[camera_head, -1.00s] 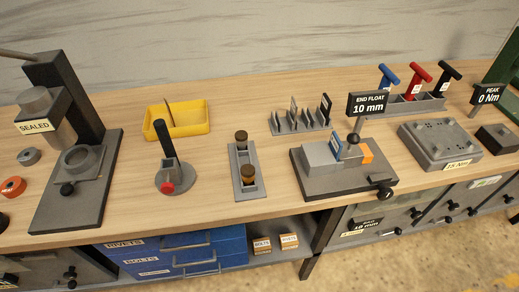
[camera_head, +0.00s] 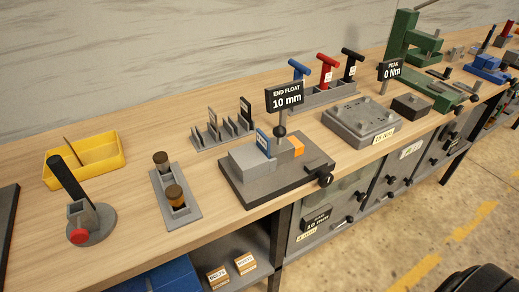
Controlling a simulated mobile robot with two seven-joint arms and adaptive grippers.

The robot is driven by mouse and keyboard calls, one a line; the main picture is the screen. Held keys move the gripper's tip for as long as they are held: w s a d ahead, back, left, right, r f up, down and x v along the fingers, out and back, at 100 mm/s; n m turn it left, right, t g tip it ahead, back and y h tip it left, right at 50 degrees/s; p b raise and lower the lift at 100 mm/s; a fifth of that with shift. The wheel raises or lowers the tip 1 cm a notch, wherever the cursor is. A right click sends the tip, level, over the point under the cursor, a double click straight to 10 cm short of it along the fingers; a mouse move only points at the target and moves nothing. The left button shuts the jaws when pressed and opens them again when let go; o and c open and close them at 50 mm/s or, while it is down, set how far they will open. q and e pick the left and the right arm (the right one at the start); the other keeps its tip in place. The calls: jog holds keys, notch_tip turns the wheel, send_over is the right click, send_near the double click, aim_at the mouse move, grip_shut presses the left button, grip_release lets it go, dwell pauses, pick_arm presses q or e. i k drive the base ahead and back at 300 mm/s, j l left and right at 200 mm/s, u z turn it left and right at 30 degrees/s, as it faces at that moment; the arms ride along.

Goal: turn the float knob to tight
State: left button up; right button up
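The end float gauge is a dark base (camera_head: 232,188) with grey blocks, a blue-edged card (camera_head: 263,142) and an orange block (camera_head: 297,146). Its sign (camera_head: 286,97) reads "END FLOAT 10 mm". A black round knob (camera_head: 325,179) with a small white mark sticks out at the front right corner of the base. Another dark ball (camera_head: 280,132) sits on the post below the sign. Which setting the knob points to is too small to read.
A grey plate labelled "15 Nm" (camera_head: 358,121) and a "PEAK 0 Nm" sign (camera_head: 391,70) stand to the right. A slotted rack (camera_head: 215,138), yellow bin (camera_head: 112,167) and lever stand (camera_head: 92,228) are to the left. A dark rounded shape (camera_head: 482,280) shows at the bottom right.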

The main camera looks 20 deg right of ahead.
aim_at(324, 181)
jog(key=z, duration=1.35)
